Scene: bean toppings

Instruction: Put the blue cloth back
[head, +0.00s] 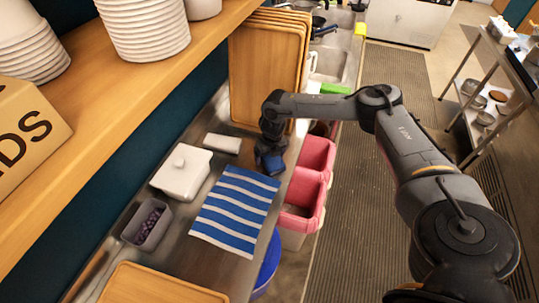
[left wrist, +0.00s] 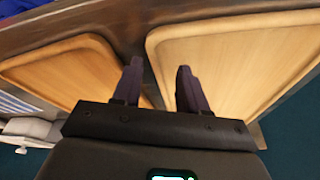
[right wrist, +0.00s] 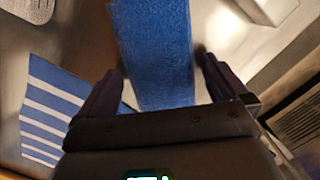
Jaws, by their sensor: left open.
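The blue cloth (right wrist: 155,50) lies between the fingers of my right gripper (right wrist: 162,70) in the right wrist view. It reaches close to the palm, and I cannot tell whether both fingers press on it. In the head view my right gripper (head: 270,150) is low over the right side of the counter, with the blue cloth (head: 271,164) at its fingers, just beyond the striped towel. My left gripper (left wrist: 158,75) is open and empty above two wooden trays in the left wrist view. It is outside the head view.
The blue-and-white striped towel (head: 236,208) lies flat on the counter. Left of it are a white lidded dish (head: 182,177) and a container of beans (head: 147,226). A folded white cloth (head: 222,143) lies behind. Pink bins (head: 318,160) stand beside the counter. Wooden trays (head: 160,287) lie in front.

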